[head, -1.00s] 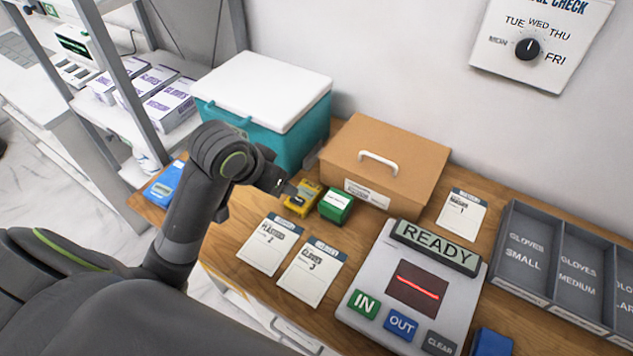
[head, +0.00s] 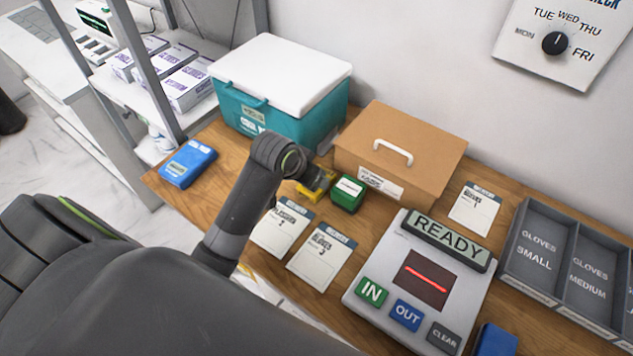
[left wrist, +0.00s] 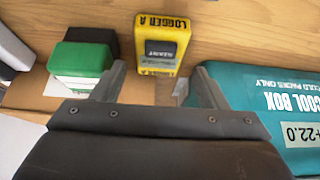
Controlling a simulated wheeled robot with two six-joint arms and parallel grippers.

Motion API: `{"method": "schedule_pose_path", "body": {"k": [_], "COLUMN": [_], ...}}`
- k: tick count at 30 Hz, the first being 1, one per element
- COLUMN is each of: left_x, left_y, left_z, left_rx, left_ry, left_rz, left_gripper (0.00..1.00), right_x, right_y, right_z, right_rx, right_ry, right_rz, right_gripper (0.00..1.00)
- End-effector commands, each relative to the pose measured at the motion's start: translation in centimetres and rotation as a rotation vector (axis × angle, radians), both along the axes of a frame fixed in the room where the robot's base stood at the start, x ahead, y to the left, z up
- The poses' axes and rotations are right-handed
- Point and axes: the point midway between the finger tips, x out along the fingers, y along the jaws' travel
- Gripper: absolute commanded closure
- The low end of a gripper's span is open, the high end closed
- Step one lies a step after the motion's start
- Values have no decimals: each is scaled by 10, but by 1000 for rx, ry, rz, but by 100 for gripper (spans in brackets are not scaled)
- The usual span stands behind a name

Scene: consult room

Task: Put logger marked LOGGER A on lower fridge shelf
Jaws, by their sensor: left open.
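The yellow logger (left wrist: 160,42) marked LOGGER A lies on the wooden counter, its dark display facing up, in the left wrist view. My left gripper (left wrist: 160,82) is open and empty, and the logger shows beyond and between its fingertips, apparently apart from them. In the head view the logger (head: 316,196) is partly hidden behind my left gripper (head: 322,181), close beside a green box (head: 347,194). The green box also shows in the left wrist view (left wrist: 82,60). My right gripper is not in view. I cannot identify a fridge shelf.
A teal cool box (head: 285,125) with a white lid and a brown box (head: 400,160) stand behind. A blue device (head: 188,163) lies at the counter's left end. Cards (head: 320,258), a READY scanner panel (head: 365,268) and a glove tray (head: 535,290) fill the front and right.

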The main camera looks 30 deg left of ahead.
Motion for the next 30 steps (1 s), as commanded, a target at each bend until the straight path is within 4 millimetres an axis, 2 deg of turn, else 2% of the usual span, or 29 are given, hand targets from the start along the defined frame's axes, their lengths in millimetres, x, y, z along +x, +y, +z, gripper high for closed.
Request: {"method": "schedule_pose_path", "body": {"k": [7,12,21,23,30], "left_x": [13,21,23,23,23], "left_y": [-3,-4,-4,-4,-4], "left_z": [-24,-39,-43,-43,-42], "left_rx": [-2,-1,0,0,0], "left_ry": [4,2,0,0,0], "left_rz": [1,0,0,0,1], "left_gripper": [33,33,33,38,69], "right_x": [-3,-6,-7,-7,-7], "right_y": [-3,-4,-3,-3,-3], "right_z": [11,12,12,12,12], "right_rx": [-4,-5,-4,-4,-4], "right_ry": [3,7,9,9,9], "right_rz": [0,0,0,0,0], "right_gripper": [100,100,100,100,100]}}
